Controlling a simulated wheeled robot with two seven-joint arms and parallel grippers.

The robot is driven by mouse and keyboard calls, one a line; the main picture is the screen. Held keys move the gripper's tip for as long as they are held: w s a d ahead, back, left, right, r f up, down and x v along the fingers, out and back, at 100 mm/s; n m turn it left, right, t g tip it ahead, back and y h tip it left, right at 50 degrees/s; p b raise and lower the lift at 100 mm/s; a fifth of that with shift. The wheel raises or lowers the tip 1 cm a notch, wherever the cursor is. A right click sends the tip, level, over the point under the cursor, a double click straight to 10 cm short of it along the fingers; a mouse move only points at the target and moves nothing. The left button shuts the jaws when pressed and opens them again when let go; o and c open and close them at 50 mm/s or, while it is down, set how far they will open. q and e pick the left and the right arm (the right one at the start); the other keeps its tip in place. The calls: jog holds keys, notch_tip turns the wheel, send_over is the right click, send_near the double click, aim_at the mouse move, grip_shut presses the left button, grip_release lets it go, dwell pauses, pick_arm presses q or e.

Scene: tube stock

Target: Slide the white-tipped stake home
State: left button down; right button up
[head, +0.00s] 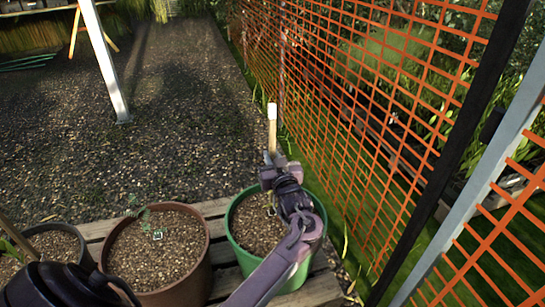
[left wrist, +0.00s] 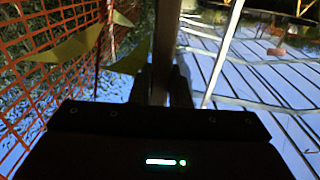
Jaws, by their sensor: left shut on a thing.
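The white-tipped stake (head: 272,133) stands roughly upright in the head view, with a white tip above a pale wooden shaft. My left gripper (head: 272,160) is shut on it below the tip. In the left wrist view the stake's shaft (left wrist: 164,45) runs between the two fingers (left wrist: 163,88). The gripper and stake are over the green pot (head: 236,230) of brown soil. My arm and gripper hide the stake's lower end, so I cannot tell whether it touches the soil. My right gripper is not in view.
A brown pot (head: 205,265) with a small seedling stands left of the green pot, and another pot (head: 78,238) stands farther left. They rest on wooden slats (head: 222,256). An orange mesh fence (head: 350,110) runs close along the right. Gravel (head: 180,120) lies open behind.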

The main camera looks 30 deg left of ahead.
pick_arm(q)
jog(key=shift+f, duration=0.15)
notch_tip(320, 180, down, 3)
jog(key=shift+r+b, duration=0.1)
jog(key=shift+b, duration=0.65)
jog(key=c, duration=1.3)
grip_release()
jog(key=p+v, duration=0.2)
jog(key=v, duration=0.6)
